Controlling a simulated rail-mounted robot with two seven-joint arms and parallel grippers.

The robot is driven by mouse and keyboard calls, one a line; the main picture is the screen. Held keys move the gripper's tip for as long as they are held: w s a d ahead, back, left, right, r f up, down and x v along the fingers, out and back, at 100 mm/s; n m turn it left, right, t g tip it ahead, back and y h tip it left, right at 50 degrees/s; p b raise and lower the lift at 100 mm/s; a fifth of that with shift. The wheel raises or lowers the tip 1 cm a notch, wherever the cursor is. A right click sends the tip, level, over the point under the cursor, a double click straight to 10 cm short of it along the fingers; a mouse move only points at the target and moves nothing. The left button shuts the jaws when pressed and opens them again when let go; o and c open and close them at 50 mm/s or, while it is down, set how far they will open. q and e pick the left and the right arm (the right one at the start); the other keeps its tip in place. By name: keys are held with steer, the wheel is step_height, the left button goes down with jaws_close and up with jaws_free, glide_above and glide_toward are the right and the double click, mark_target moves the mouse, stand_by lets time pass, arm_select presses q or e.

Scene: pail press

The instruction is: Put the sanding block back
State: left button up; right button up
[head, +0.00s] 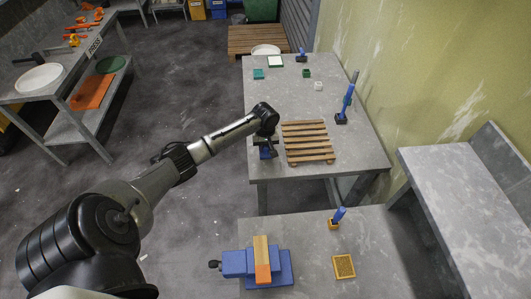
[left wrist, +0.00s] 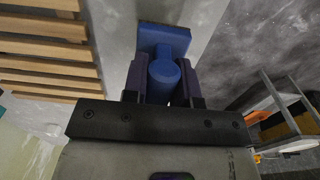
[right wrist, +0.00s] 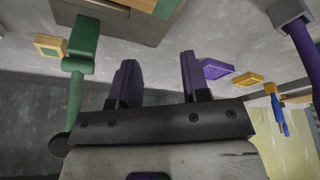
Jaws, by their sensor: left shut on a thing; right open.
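My left gripper (head: 268,144) is shut on a blue block with a round knob, which looks like the sanding block (head: 266,153). In the left wrist view the fingers grip either side of the knob (left wrist: 164,75), and the flat blue plate (left wrist: 165,38) shows beyond it. In the head view the block is at the left edge of the grey table (head: 300,98), beside a slatted wooden rack (head: 306,141). I cannot tell whether it touches the tabletop. My right gripper (right wrist: 155,80) is open and empty in the right wrist view, and it is outside the head view.
A blue-handled tool (head: 346,100) stands right of the rack. Small green and white items lie at the table's far end. A nearer bench holds a blue vise (head: 235,264) with a wood-and-orange piece, a yellow-framed pad (head: 344,266) and another blue-handled tool (head: 337,217).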

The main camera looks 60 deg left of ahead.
mark_target(266, 153)
arm_select(q)
steer(key=shift+f, duration=2)
arm_select(e)
steer(key=shift+d+f, duration=0.1)
steer(key=shift+f, duration=0.2)
arm_select(q)
steer(key=shift+f, duration=0.2)
steer(key=o, duration=0.8)
step_height(266, 153, up, 11)
steer(key=shift+r+p, duration=0.1)
steer(key=shift+p, duration=0.4)
arm_select(e)
steer(key=shift+r, duration=0.75)
arm_select(q)
steer(key=shift+r, duration=0.65)
